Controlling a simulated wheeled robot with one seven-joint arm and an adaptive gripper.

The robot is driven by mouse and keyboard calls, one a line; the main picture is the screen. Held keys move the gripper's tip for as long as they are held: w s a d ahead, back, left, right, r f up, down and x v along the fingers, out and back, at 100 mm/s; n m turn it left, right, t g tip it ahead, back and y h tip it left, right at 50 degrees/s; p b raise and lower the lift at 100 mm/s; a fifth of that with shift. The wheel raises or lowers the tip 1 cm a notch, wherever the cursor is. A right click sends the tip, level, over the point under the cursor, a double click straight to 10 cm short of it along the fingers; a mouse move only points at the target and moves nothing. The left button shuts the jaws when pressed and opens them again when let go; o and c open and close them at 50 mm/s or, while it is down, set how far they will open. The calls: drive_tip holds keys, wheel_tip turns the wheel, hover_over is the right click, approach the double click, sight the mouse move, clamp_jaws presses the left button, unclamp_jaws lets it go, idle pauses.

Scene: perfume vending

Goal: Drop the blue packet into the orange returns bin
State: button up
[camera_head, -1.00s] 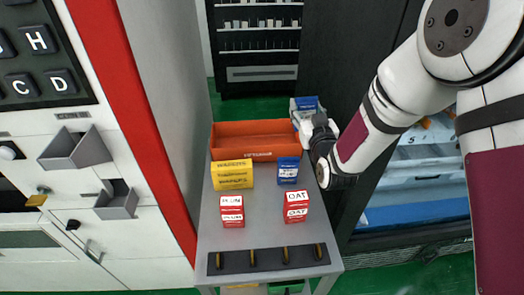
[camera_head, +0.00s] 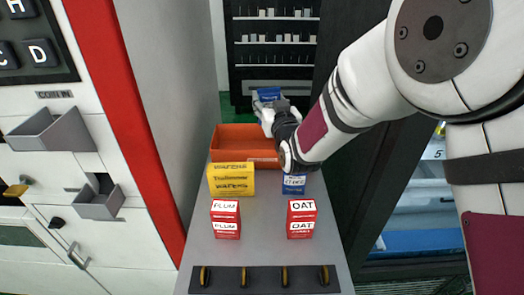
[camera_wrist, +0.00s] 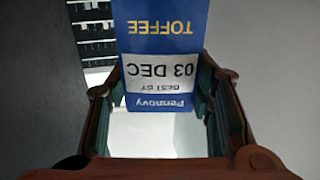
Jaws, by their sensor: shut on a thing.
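A blue packet (camera_head: 268,95) is in my gripper (camera_head: 272,109), held upright at the back right of the orange returns bin (camera_head: 228,155). In the wrist view the packet (camera_wrist: 160,40) fills the upper middle, with upside-down print reading TOFFEE, 03 DEC and Pennovy. The fingers (camera_wrist: 162,100) stand on either side of it. The bin's visible inside looks empty; my arm covers its right end. A second blue packet (camera_head: 294,185) stands on the grey table in front of the bin, partly behind my arm.
A yellow wafers box (camera_head: 231,180) stands in front of the bin. Red PLUM (camera_head: 226,219) and OAT (camera_head: 301,218) boxes stand nearer. A dark strip with several hooks (camera_head: 262,279) lies at the table's front edge. A grey wall panel (camera_head: 180,90) rises at left.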

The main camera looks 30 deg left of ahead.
drive_tip(key=shift+f+b, duration=0.4)
drive_tip(key=shift+f, duration=1.45)
drive_tip(key=o, duration=1.3)
drive_tip(key=shift+c, duration=0.2)
drive_tip(key=shift+r, duration=0.15)
wheel_tip(320, 180, up, 10)
drive_tip(key=shift+f, duration=0.1)
